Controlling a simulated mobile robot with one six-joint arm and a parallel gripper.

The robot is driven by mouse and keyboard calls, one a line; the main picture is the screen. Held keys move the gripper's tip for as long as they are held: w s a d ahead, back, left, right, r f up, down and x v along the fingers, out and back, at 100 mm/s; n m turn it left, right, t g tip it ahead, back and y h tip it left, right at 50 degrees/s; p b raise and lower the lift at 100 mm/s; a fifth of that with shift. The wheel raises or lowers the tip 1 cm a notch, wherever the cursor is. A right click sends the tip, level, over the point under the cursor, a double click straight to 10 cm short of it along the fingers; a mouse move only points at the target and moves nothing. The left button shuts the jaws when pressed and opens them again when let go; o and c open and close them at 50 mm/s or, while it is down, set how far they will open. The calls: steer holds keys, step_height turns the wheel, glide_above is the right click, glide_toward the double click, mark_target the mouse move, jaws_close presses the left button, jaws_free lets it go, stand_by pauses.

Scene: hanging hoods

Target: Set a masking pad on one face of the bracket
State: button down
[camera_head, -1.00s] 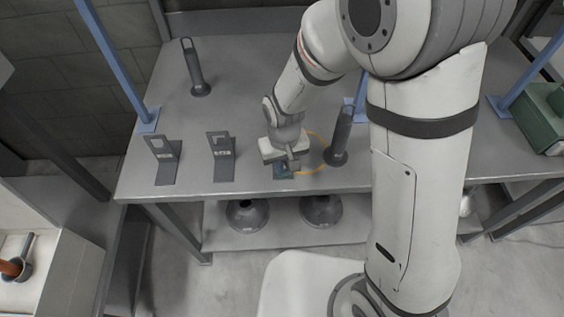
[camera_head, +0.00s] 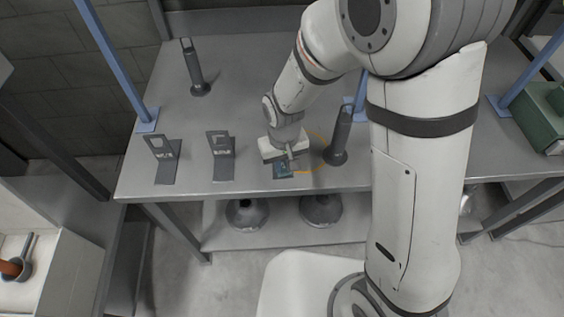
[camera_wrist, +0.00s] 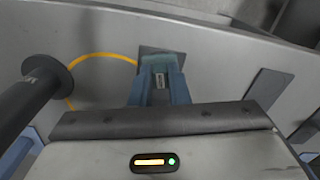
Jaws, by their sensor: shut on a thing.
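My gripper (camera_head: 289,160) points down over the front part of the grey table, and its blue fingers (camera_wrist: 160,92) show in the wrist view. It is shut on a small teal piece with a pale label, apparently the masking pad (camera_wrist: 158,62). A dark blue-grey square (camera_head: 284,171) lies on the table just below the gripper; it also shows behind the teal piece in the wrist view (camera_wrist: 148,50). Two grey L-shaped brackets stand to the left, a nearer one (camera_head: 223,170) and a farther-left one (camera_head: 166,172), each with an upright plate bearing a pale patch.
A dark post on a round foot (camera_head: 336,156) stands right of my gripper, close to a yellow ring (camera_head: 319,138) on the table. Another post (camera_head: 195,72) stands at the back left. Hoods (camera_head: 246,212) sit on the lower shelf. The back middle of the table (camera_head: 235,95) is clear.

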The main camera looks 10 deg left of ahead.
steer(key=shift+f, duration=0.15)
steer(key=c, duration=1.3)
jaws_free()
step_height(320, 180, up, 7)
steer(key=shift+r+b, duration=0.1)
steer(key=shift+b, duration=0.2)
steer(key=shift+d+r, duration=0.1)
steer(key=shift+r, duration=0.3)
steer(key=s+d+r+m+t, duration=0.1)
steer(key=s+d+r+m, duration=0.1)
steer(key=d+r, duration=0.2)
steer(key=s+d+r+m+t, duration=0.1)
steer(key=s+d+r, duration=0.2)
steer(key=d, duration=0.8)
steer(key=s+d+r+m+t, duration=0.1)
steer(key=s+d+r+m, duration=0.1)
steer(key=d+r, duration=0.3)
steer(key=d, duration=0.2)
steer(key=shift+s+d+m, duration=0.15)
steer(key=shift+d+m, duration=0.15)
